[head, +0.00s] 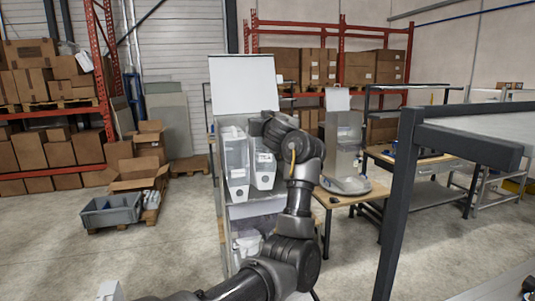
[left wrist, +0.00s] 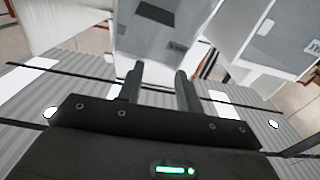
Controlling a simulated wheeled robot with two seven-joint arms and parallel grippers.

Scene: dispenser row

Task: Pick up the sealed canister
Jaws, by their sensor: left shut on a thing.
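Two pale, translucent canisters hang in the dispenser row in the head view: a taller left canister (head: 236,165) and a right canister (head: 263,172). My left arm reaches up to the row, and my left gripper (head: 257,127) is at the top of the right canister, largely hidden behind its own wrist. In the left wrist view the gripper fingers (left wrist: 159,76) stand a little apart, shut on a pale canister (left wrist: 150,42) with a dark label. Its contact with the fingertips is hard to see. I cannot tell from its look whether it is sealed. My right gripper is not in view.
A white upright panel (head: 243,84) stands behind the row. A wooden-topped table (head: 350,198) with a grey dispenser is to the right. A dark metal frame (head: 398,200) rises in the right foreground.

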